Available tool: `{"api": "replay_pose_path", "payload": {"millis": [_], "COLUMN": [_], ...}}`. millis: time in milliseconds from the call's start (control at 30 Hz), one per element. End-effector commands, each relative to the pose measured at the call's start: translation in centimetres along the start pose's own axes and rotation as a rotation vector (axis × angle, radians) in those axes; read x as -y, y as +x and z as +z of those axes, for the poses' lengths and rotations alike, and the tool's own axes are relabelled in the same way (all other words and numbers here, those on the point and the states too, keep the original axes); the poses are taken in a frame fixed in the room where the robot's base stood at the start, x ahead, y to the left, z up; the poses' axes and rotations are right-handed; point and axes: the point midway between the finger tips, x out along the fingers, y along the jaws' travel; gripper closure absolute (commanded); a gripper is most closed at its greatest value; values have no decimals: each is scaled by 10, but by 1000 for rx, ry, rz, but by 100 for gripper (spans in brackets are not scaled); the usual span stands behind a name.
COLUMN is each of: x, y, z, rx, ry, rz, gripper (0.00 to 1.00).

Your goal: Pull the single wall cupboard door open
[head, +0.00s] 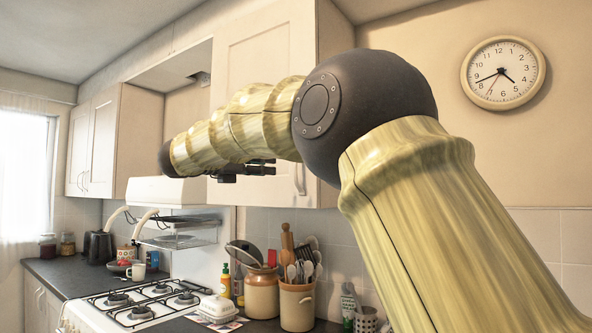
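The single wall cupboard has a cream panelled door (262,62) and hangs in the middle of the head view. The door looks shut. Its slim vertical handle (300,179) is low near the door's right edge, just below my arm. My arm crosses in front of the door and hides much of its middle. Dark parts of my gripper (262,168) show under the far part of the arm, left of the handle and apart from it in the picture. The fingers are small and partly hidden, so their opening cannot be made out.
A double wall cupboard (100,143) hangs at the left. Below are a gas hob (150,302), a rack (180,234), utensil crocks (297,304) and bottles on the counter. A clock (503,73) is on the right wall. The wall right of the cupboard is otherwise bare.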

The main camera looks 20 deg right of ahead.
Motion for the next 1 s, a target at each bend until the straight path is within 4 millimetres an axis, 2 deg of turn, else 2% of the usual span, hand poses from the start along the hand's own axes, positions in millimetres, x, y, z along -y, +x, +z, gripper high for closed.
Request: {"api": "replay_pose_path", "payload": {"millis": [167, 600, 800, 1000], "x": [0, -1, -1, 0], "y": [-15, -92, -112, -119], "z": [0, -1, -1, -1], "rx": [1, 0, -1, -1], "ry": [0, -1, -1, -1], "rz": [1, 2, 1, 0], "gripper": [70, 70, 70, 70]}}
